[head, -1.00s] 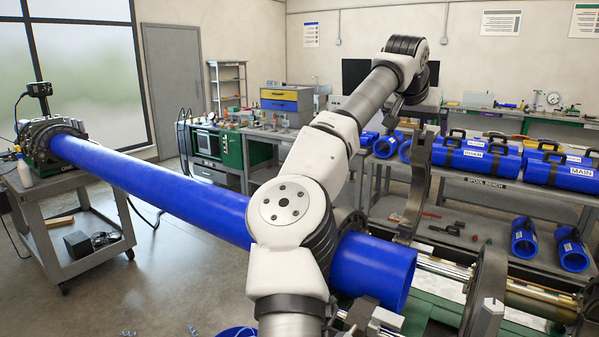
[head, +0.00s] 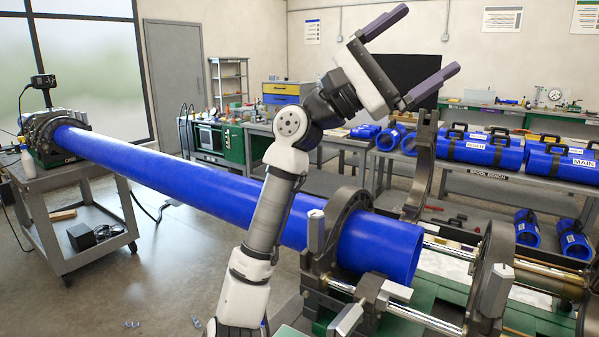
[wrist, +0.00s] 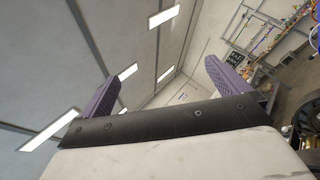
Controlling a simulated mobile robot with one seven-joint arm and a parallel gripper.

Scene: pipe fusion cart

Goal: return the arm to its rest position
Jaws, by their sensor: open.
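My gripper (head: 413,55) is raised in the upper right middle of the head view, above the blue pipe and in front of the far bench. Its two purple fingers are wide apart with nothing between them, pointing up and to the right. In the wrist view my gripper (wrist: 160,90) is also open and empty, with ceiling lights and wall behind it. My arm rises from the bottom of the head view, in front of the long blue pipe (head: 190,178), and bends at the wrist toward the right.
The pipe runs from a cart (head: 75,225) at the left into a dark clamp ring (head: 345,225) of the fusion machine. An upright clamp half (head: 420,165) stands behind it. The spool bench (head: 480,184) at right carries blue spools (head: 480,157). Air around the gripper looks clear.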

